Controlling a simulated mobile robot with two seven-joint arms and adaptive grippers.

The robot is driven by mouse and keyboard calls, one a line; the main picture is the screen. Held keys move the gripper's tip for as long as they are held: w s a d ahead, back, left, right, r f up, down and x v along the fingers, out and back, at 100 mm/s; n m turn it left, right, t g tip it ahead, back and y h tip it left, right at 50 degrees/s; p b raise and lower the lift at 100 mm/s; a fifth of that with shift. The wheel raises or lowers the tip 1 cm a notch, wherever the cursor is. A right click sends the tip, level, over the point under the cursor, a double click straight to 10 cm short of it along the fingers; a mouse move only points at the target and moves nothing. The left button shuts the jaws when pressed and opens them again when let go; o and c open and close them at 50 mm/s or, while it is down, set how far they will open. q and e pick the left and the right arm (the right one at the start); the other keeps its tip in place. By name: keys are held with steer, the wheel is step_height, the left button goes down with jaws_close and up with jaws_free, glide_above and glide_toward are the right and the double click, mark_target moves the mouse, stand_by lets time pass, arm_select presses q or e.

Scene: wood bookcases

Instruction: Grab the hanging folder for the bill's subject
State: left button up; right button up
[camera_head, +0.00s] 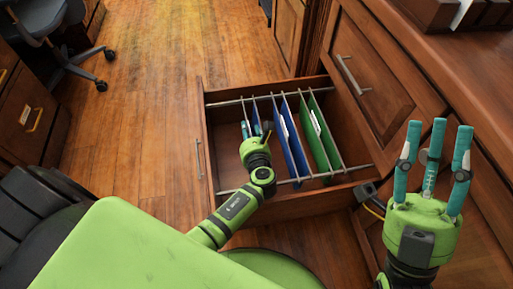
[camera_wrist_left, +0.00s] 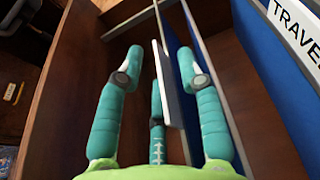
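Hanging folders stand in the open drawer: blue ones (camera_head: 295,148) on the left and green ones (camera_head: 326,135) on the right. My left gripper (camera_head: 251,130) reaches down into the drawer at the leftmost blue folder. In the left wrist view, my left gripper's teal fingers (camera_wrist_left: 160,75) are spread, with a blue folder (camera_wrist_left: 181,45) and its pale tab (camera_wrist_left: 173,85) between them, nearer the right finger. A gap shows on the left. Another blue folder (camera_wrist_left: 268,80) at right has a label starting "TRAVE". My right gripper (camera_head: 435,135) is open and empty, fingers up. No bill is visible.
The wooden drawer (camera_head: 212,165) has metal rails (camera_head: 235,101) across it. A closed cabinet front (camera_head: 365,70) and a desktop (camera_head: 455,65) lie to the right. An office chair (camera_head: 55,35) stands back left. The wood floor left of the drawer is clear.

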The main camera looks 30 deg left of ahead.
arm_select(q)
steer(key=shift+w, duration=0.1)
jaws_close()
stand_by(0.3)
